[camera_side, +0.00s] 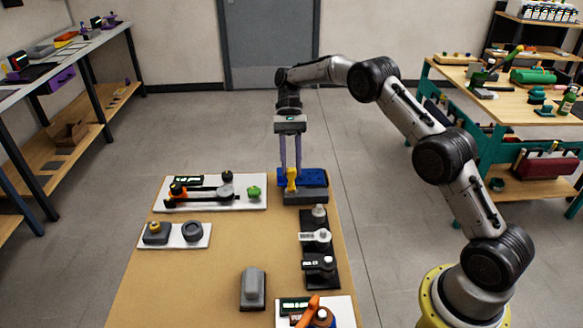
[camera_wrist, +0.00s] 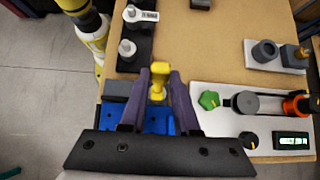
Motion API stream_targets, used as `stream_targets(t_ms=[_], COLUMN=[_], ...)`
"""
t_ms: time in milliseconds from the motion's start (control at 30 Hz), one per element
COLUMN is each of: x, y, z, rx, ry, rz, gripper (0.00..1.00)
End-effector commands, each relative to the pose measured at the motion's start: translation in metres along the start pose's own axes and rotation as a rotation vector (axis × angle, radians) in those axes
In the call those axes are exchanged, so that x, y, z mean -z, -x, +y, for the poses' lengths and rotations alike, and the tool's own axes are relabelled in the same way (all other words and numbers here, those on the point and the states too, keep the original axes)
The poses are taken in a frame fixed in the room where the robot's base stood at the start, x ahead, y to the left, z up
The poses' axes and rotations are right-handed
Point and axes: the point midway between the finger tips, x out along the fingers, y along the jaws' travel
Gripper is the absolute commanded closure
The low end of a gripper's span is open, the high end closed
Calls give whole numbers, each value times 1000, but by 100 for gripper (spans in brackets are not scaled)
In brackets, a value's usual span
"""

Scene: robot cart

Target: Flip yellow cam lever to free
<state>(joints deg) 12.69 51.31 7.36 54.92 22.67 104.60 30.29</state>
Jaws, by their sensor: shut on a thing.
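The yellow cam lever (camera_side: 291,181) stands on a blue block (camera_side: 314,178) with a dark grey base (camera_side: 306,196) at the far right of the tabletop. My gripper (camera_side: 291,168) points down from above, with its long purple fingers at the lever's top. In the wrist view the yellow lever (camera_wrist: 158,88) sits between the two fingertips of my gripper (camera_wrist: 159,72), which is shut on it. The blue block (camera_wrist: 158,119) shows below the fingers, partly hidden by the gripper body. The lever looks roughly upright.
A white board (camera_side: 240,203) with a green knob (camera_side: 254,192) and a dark clamp lies left of the blue block. A dark panel with several posts (camera_side: 319,246) lies nearer the camera. A small white plate (camera_side: 175,236) holds two fittings.

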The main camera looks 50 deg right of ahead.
Motion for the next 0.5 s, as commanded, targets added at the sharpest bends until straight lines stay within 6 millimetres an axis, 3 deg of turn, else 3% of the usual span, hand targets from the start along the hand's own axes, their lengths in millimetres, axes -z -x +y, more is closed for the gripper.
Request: stream_targets(t_ms=[500], x=[7], y=[6], z=[0], rx=[2], ry=[-2], rz=[-118], gripper=[100])
